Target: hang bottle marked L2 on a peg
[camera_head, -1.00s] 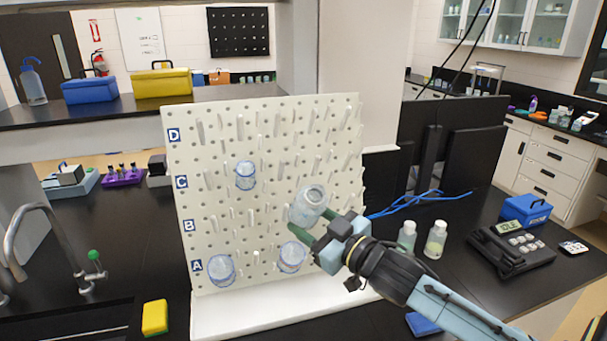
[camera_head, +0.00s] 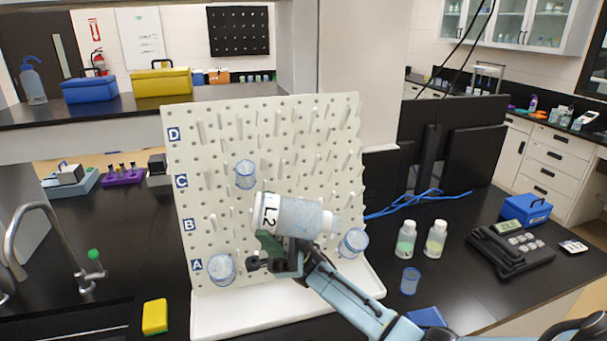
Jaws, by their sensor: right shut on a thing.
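The bottle marked L2 (camera_head: 291,215) is a clear bottle with a white label. It lies nearly level in front of the pegboard, its base end to the left and its neck to the right. My right gripper (camera_head: 275,250) is shut on it from below. The white pegboard (camera_head: 330,125) has several slanted pegs and row labels A, B, C and D. Clear bottles hang on it: one near row C (camera_head: 245,174), one near row A (camera_head: 221,268) and one at the lower right (camera_head: 353,242). My left gripper is out of view.
Two capped bottles (camera_head: 406,240) and a small blue cup (camera_head: 410,280) stand on the black bench to the right. A sink tap (camera_head: 45,220) and a yellow sponge (camera_head: 155,317) are to the left. Upper pegs are free.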

